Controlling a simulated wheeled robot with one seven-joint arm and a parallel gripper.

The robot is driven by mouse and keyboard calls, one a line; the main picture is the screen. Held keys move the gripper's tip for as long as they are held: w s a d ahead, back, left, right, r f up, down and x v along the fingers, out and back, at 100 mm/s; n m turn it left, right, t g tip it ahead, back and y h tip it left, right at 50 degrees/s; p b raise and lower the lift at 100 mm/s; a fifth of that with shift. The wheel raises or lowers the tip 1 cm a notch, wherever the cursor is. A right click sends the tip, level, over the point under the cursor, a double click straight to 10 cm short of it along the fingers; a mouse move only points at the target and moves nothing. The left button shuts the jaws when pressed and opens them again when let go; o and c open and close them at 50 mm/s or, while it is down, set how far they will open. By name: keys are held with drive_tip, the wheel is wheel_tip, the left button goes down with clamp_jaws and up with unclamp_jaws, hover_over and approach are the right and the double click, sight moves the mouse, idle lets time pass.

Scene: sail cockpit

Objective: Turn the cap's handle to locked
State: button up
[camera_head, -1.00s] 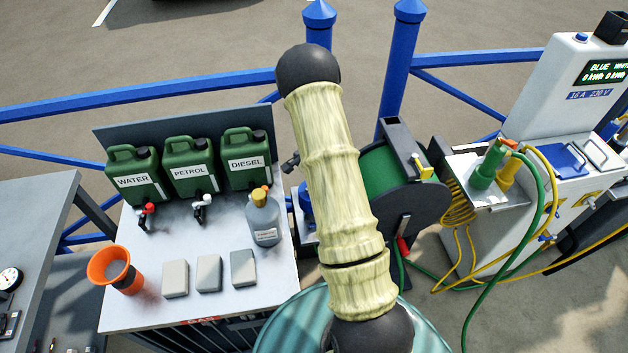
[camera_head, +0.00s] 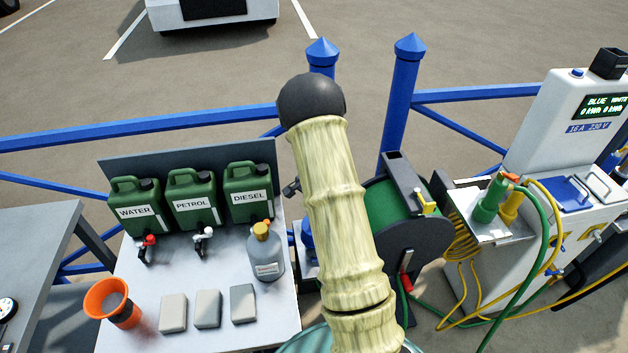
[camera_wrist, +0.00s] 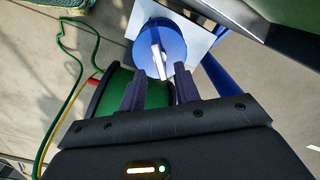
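A round blue cap (camera_wrist: 160,42) with a white bar handle (camera_wrist: 157,52) sits on a pale plate (camera_wrist: 190,38) in the wrist view. The handle points roughly along the picture's height, tilted slightly. My gripper (camera_wrist: 160,70) is open, its two dark fingers apart with the lower end of the handle showing between them. I cannot tell whether the fingers are level with the handle or short of it. No lock marking is readable. In the head view my arm hides most of this spot; only a bit of blue (camera_head: 309,236) shows beside it.
A green cable reel (camera_head: 390,205) stands close beside the arm. Right of it are yellow and green hoses and a white power post (camera_head: 560,120). On the left, a table (camera_head: 200,335) holds green canisters (camera_head: 190,200), a grey bottle (camera_head: 266,255) and an orange cup (camera_head: 112,303).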

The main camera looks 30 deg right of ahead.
wheel_tip(320, 180, up, 13)
drive_tip(key=shift+a+r+b, duration=0.15)
drive_tip(key=shift+b, duration=0.2)
idle(0.3)
drive_tip(key=s+a+r+n+t+p, duration=0.1)
drive_tip(key=s+a+r+n, duration=0.1)
drive_tip(key=s+a+n, duration=0.4)
drive_tip(key=s+a+r+n+t+p, duration=0.1)
drive_tip(key=s+a+r+n, duration=0.2)
drive_tip(key=s+a+n, duration=0.4)
drive_tip(key=s+a, duration=0.1)
drive_tip(key=s, duration=0.5)
drive_tip(key=shift+a+n+t, duration=0.15)
drive_tip(key=shift+n+t, duration=0.15)
